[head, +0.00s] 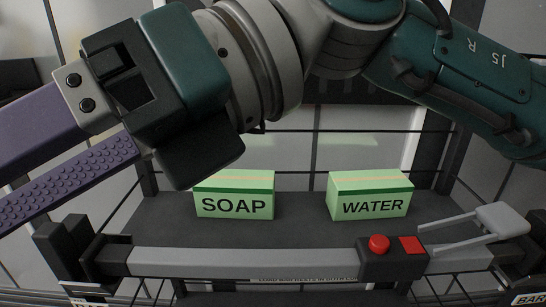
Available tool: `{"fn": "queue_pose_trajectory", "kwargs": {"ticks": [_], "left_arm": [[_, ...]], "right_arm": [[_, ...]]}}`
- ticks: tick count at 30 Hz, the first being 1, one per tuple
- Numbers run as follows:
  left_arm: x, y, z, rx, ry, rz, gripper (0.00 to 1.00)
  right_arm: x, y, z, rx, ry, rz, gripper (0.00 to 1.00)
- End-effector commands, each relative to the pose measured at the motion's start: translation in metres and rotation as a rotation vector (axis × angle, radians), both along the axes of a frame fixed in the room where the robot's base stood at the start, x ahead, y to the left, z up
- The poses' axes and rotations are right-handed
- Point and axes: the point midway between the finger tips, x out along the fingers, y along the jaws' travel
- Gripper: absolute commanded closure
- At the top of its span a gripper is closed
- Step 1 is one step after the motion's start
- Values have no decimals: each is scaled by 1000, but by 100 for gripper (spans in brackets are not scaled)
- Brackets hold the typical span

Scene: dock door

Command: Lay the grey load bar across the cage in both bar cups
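The grey load bar (240,262) lies level across the front of the cage. It carries a dark box with a red button (379,244) and a pale lever (480,228) that is raised at its right end. Its dark left end is at the dark left bar cup (66,250). Its right end is at the right bar cup (530,268), cut by the picture edge. I cannot tell how deep either end sits. My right arm crosses the top from the right. Its purple-fingered gripper (40,165) points left, open with a gap between the fingers; the tips are out of frame. My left gripper is not in view.
A green SOAP box (233,205) and a green WATER box (371,207) stand on the dark cage shelf (298,207) behind the bar. Thin dark cage rails and posts surround them. My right arm hides much of the upper cage.

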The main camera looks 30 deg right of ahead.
Motion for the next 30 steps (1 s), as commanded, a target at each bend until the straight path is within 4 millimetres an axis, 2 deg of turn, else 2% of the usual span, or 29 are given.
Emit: {"fn": "queue_pose_trajectory", "kwargs": {"ticks": [1,2,3,4,6,8,9,11,12,14,15,17,18,20,21,24,25,27,30], "left_arm": [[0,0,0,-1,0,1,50],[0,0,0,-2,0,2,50],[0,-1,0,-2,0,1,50],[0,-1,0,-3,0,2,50],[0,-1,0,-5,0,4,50],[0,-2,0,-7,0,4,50],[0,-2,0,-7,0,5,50],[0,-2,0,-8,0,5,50],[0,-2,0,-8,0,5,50],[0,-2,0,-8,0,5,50],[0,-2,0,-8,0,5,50],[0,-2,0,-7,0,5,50],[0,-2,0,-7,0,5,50],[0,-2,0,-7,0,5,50],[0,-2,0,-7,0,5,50],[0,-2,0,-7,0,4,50],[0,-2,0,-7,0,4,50],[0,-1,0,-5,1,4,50],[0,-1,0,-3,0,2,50]], "right_arm": [[-1,14,32,209,74,-68,33],[3,17,52,337,125,-122,33],[12,14,78,502,201,-202,33],[20,8,94,621,263,-268,33],[45,-20,119,877,425,-443,33],[68,-54,122,1073,580,-614,33],[81,-79,114,1190,690,-740,33],[96,-118,88,1340,864,-941,33],[100,-142,63,1423,986,-1083,33],[96,-174,16,1516,1171,-1312,33],[85,-191,-19,1557,1299,-1471,33],[58,-208,-70,1579,1482,-1708,33],[36,-214,-100,1570,1597,-1860,33],[-2,-218,-137,1526,1753,-2068,33],[-27,-218,-155,-1409,-1749,2081,33],[-79,-213,-183,-1133,-1675,2024,33],[-91,-211,-187,-1078,-1658,2012,33],[-109,-208,-193,-987,-1631,1992,33],[-121,-206,-196,-934,-1616,1981,33]]}}
